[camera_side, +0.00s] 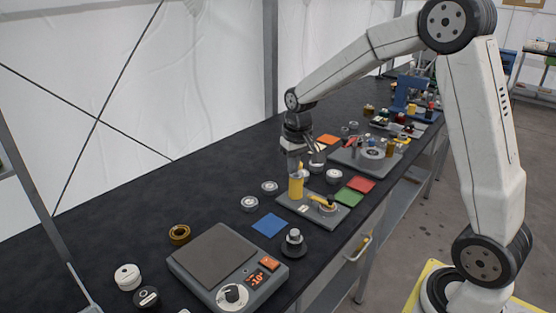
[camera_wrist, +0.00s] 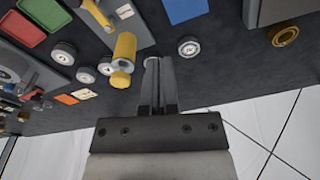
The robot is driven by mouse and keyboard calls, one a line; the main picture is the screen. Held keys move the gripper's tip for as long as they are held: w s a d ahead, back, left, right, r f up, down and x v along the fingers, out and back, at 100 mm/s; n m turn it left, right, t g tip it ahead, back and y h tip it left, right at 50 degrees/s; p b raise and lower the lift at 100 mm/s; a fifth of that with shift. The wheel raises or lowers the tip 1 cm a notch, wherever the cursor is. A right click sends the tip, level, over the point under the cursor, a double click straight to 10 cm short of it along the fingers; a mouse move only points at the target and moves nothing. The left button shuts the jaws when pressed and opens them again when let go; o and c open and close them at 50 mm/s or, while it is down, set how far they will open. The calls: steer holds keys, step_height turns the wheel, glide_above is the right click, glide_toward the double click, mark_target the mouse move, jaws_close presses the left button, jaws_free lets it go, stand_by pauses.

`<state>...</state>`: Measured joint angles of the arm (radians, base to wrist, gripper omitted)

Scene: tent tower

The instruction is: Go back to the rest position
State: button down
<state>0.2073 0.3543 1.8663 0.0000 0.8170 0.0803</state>
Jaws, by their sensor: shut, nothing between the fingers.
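My gripper (camera_side: 294,164) points down over the black table, close to the top of an upright yellow cylinder (camera_side: 296,188). The side view does not show clearly whether they touch. In the wrist view my gripper (camera_wrist: 152,64) has its fingers together with nothing between them. There the yellow cylinder (camera_wrist: 124,50) lies to the left of the fingertips, apart from them. The cylinder stands on a grey plate (camera_side: 338,215) that also carries a yellow-handled fixture (camera_side: 324,203).
A grey scale (camera_side: 210,257) with a red display sits at the front. Blue (camera_side: 269,225), green (camera_side: 346,197), red (camera_side: 361,185) and orange (camera_side: 327,139) squares lie around the plate. Several metal rings and a brass ring (camera_side: 180,235) are on the table. Space above the table is free.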

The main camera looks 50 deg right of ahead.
steer(key=s+a+f+n, duration=0.1)
steer(key=s+a+f, duration=0.1)
steer(key=s+a, duration=0.2)
steer(key=s+a+f+n+t, duration=0.1)
steer(key=s+a, duration=0.4)
steer(key=s, duration=0.6)
step_height(320, 180, down, 2)
steer(key=shift+s+f+n, duration=0.15)
steer(key=shift+s+n, duration=0.1)
steer(key=shift+n, duration=0.45)
steer(key=shift+a, duration=0.1)
